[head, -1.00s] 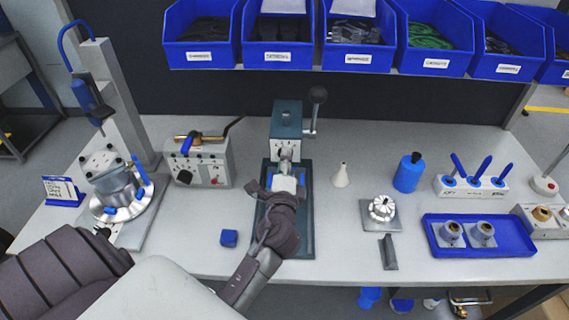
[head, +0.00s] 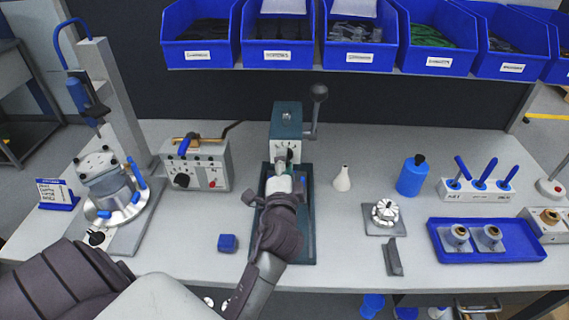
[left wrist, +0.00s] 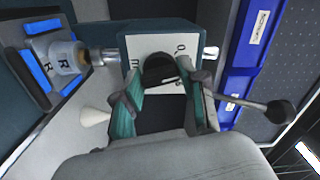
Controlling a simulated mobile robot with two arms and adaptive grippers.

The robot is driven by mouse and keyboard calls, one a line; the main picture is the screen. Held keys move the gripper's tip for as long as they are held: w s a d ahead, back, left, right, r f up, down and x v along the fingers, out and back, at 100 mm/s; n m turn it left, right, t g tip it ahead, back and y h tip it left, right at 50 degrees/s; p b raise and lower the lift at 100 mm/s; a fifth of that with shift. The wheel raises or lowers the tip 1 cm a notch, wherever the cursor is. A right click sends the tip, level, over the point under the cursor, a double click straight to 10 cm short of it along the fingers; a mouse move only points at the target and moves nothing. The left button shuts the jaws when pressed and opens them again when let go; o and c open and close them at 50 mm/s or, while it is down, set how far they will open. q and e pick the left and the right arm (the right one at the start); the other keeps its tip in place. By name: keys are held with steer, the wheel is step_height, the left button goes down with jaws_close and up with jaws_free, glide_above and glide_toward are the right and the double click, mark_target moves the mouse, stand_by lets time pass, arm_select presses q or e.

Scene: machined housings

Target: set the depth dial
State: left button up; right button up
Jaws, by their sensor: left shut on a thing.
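The dark depth dial (left wrist: 158,69) sits on a white scale plate (left wrist: 181,48) on the front of the teal press head (head: 287,117). My left gripper (left wrist: 161,78) has its two teal-padded fingers on either side of the dial and is shut on it. In the head view my left gripper (head: 288,163) reaches up to the press front and mostly hides the dial. The pointer setting cannot be read. A grey housing (left wrist: 65,55) marked R lies below the press spindle, between blue jaws. My right gripper is not in view.
The press lever (head: 315,105) with its black ball knob sticks up at the press's right. A white cone bottle (head: 342,178) stands to the right. A blue block (head: 227,242) lies front left. Blue bins (head: 362,38) hang above. A blue tray (head: 510,254) lies at right.

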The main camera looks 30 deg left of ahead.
arm_select(q)
steer(key=o, duration=1.1)
steer(key=shift+o, duration=0.2)
